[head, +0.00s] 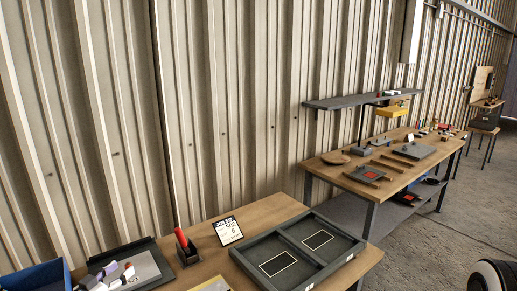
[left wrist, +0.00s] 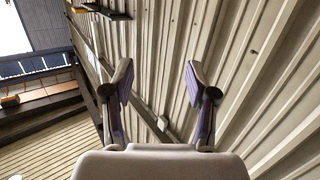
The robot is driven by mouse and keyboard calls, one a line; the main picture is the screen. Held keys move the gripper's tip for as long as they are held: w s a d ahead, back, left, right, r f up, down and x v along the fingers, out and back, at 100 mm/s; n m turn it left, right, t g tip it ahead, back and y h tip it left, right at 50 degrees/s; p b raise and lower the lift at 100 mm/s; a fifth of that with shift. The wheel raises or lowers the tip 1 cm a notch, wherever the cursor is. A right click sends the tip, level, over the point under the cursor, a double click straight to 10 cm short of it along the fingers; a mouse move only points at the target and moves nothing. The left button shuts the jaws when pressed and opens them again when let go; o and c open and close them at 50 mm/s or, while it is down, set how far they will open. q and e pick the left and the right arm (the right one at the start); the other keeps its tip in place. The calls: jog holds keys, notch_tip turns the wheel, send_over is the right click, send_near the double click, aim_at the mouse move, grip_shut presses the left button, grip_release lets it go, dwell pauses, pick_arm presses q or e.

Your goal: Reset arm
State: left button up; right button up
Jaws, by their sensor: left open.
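My left gripper (left wrist: 158,76) shows in the left wrist view with its two grey and purple fingers spread wide apart. Nothing is between the fingers. Behind them is the corrugated wall (left wrist: 250,60), tilted in the picture. In the head view I cannot make out the left gripper clearly. My right gripper is in neither view.
A near workbench (head: 262,214) holds a divided grey tray (head: 328,271), a sign card (head: 228,231), a dark holder with a red-handled item (head: 186,246) and a blue bin (head: 38,277). A farther bench (head: 348,166) holds several parts under a shelf (head: 355,101). Floor (head: 425,235) is open at right.

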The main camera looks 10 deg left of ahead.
pick_arm(q)
jog(key=s+d+f+g, duration=0.2)
jog(key=d+f+g, duration=0.1)
jog(key=d, duration=0.4)
jog(key=s+d+f+g+h, duration=0.1)
jog(key=s+d+f+g, duration=0.1)
jog(key=d+f, duration=0.4)
jog(key=s+d+f+g+h, duration=0.1)
jog(key=s+d+f+g, duration=0.2)
jog(key=d, duration=0.6)
jog(key=shift+s+d+f+n+g, duration=0.1)
jog(key=shift+f+n+g, duration=0.2)
jog(key=shift+f, duration=0.45)
jog(key=s+d+f+g+y, duration=0.1)
jog(key=s+d+f+g, duration=0.15)
jog(key=s, duration=0.45)
jog(key=s+d+f+g+y, duration=0.1)
jog(key=s+d+g, duration=0.2)
jog(key=s, duration=0.4)
jog(key=s+d+f+g+y, duration=0.1)
jog(key=s+d+f+g, duration=0.15)
jog(key=s, duration=0.55)
notch_tip(320, 180, down, 14)
jog(key=b, duration=1.4)
jog(key=shift+s+a+r, duration=0.25)
jog(key=shift+a, duration=0.05)
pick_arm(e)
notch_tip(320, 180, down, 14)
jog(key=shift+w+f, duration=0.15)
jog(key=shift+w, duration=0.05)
